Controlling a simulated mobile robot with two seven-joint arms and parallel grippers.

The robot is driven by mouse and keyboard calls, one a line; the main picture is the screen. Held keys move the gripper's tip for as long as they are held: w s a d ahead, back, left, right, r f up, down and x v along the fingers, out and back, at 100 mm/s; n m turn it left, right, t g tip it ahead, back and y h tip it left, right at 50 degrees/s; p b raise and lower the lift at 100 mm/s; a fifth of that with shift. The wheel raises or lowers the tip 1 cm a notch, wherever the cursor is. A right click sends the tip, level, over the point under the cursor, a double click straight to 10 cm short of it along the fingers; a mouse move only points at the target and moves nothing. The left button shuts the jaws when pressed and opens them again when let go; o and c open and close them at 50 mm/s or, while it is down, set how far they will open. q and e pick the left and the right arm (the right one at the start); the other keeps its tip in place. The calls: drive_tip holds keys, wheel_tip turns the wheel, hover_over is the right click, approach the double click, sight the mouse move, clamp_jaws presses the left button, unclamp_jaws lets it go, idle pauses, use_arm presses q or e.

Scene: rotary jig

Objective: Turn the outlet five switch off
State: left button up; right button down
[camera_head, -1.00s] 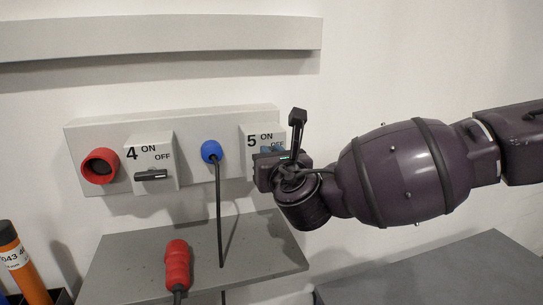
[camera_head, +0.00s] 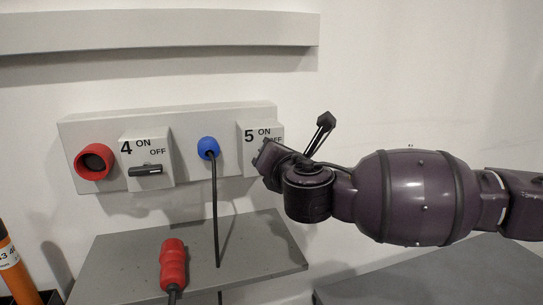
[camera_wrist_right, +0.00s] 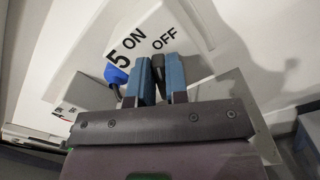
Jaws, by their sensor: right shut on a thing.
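The outlet five switch box (camera_head: 264,131), white and marked 5, ON and OFF, is at the right end of the wall panel. My right gripper (camera_head: 264,154) is at its front and hides the handle in the head view. In the right wrist view, the gripper's blue fingers (camera_wrist_right: 161,72) are shut on the black switch handle (camera_wrist_right: 158,66). My left gripper is in neither view.
Left of switch five are a blue plug (camera_head: 208,148) with a hanging black cable, switch four (camera_head: 146,170) and a red socket (camera_head: 95,161). A red connector (camera_head: 173,264) lies on the grey shelf (camera_head: 118,262) below. An orange cylinder (camera_head: 14,275) stands at lower left.

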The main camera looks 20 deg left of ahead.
drive_tip(key=m, duration=0.4)
drive_tip(key=f+m, duration=0.1)
drive_tip(key=m, duration=0.6)
drive_tip(key=shift+w+d+f+m+p, duration=0.25)
drive_tip(key=shift+d+f+m+p, duration=0.05)
drive_tip(key=shift+d+f+m, duration=0.1)
idle(0.3)
drive_tip(key=c, duration=1.1)
unclamp_jaws()
drive_tip(key=shift+s, duration=0.1)
drive_tip(key=v, duration=1)
drive_tip(key=shift+s+d+b, duration=0.25)
drive_tip(key=shift+b, duration=0.15)
drive_tip(key=shift+r+m, duration=0.1)
drive_tip(key=shift+m, duration=0.2)
